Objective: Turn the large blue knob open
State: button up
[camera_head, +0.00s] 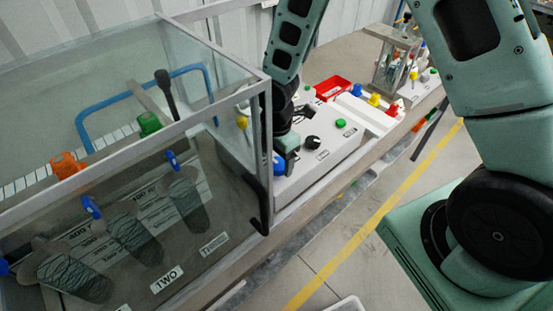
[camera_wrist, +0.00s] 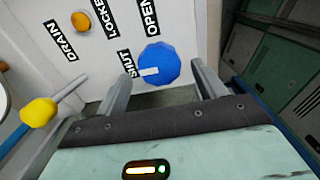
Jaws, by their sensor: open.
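The large blue knob (camera_wrist: 165,64) is on a white panel in the wrist view. Its white pointer mark points left toward the SHUT label (camera_wrist: 124,63); the OPEN label (camera_wrist: 150,16) is above it. My gripper (camera_wrist: 159,71) is open, with one finger on either side of the knob; I cannot tell whether either finger touches it. In the head view, the knob (camera_head: 279,164) shows partly at the left end of the white panel, beside my gripper (camera_head: 286,158), which hides part of the area.
A yellow knob (camera_wrist: 38,112) and an orange knob (camera_wrist: 80,22) are left of the blue knob. A framed clear case (camera_head: 215,105) stands close left of my arm. A black knob (camera_head: 312,142) and green button (camera_head: 340,123) are to the right. Floor is open in front.

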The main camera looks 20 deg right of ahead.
jog(key=shift+f, duration=0.65)
jog(key=c, duration=1)
